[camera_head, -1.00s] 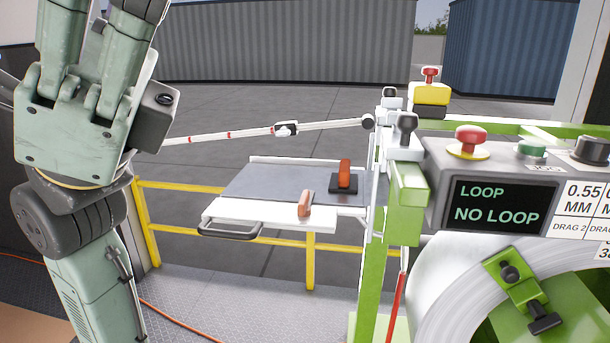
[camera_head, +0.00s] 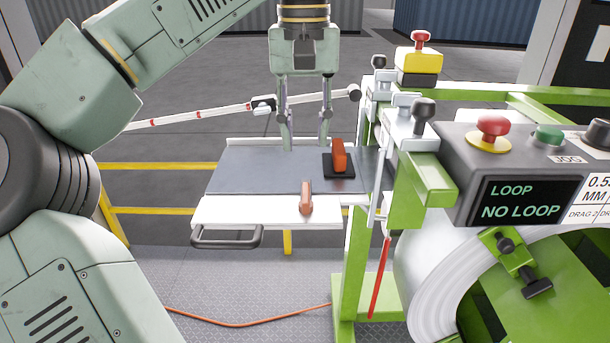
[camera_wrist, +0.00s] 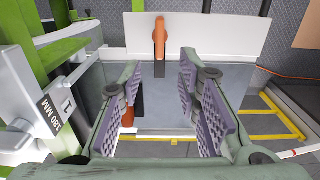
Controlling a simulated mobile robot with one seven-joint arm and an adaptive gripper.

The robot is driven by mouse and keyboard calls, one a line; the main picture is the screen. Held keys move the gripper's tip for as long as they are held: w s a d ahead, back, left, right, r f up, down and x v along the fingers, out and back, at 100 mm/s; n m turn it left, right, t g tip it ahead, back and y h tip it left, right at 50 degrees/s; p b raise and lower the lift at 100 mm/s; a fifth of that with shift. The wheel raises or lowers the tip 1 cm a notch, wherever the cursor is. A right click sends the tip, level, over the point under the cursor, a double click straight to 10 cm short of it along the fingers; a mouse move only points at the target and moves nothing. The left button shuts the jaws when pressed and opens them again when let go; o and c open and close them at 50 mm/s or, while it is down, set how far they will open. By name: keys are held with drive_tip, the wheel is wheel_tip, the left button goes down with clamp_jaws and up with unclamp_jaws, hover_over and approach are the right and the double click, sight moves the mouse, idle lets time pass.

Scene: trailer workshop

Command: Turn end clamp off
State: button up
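My gripper (camera_head: 305,146) points down above the far part of the grey table (camera_head: 245,172). Its two fingers are apart with nothing between them. Two orange clamp handles are on the table; no label shows which is the end clamp. One handle (camera_head: 306,197) is on the white front strip, nearer the camera than my gripper. The other handle (camera_head: 339,155) stands on a black base just right of my fingers. In the wrist view, the front-strip handle (camera_wrist: 160,38) lies beyond the open fingers (camera_wrist: 158,78), and the black-base handle (camera_wrist: 128,117) is partly hidden by the left finger.
A white measuring rod (camera_head: 200,112) with red marks runs behind my fingers. The green machine frame (camera_head: 360,250) and control box (camera_head: 470,165) stand close on the right. A yellow rail (camera_head: 160,210) runs to the left, and an orange cable (camera_head: 240,323) lies on the floor.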

sight(306, 192)
drive_tip(key=f, duration=0.3)
drive_tip(key=f+b, duration=0.1)
drive_tip(key=f, duration=0.6)
drive_tip(key=shift+s+f, duration=0.25)
drive_tip(key=shift+c, duration=0.3)
clamp_jaws()
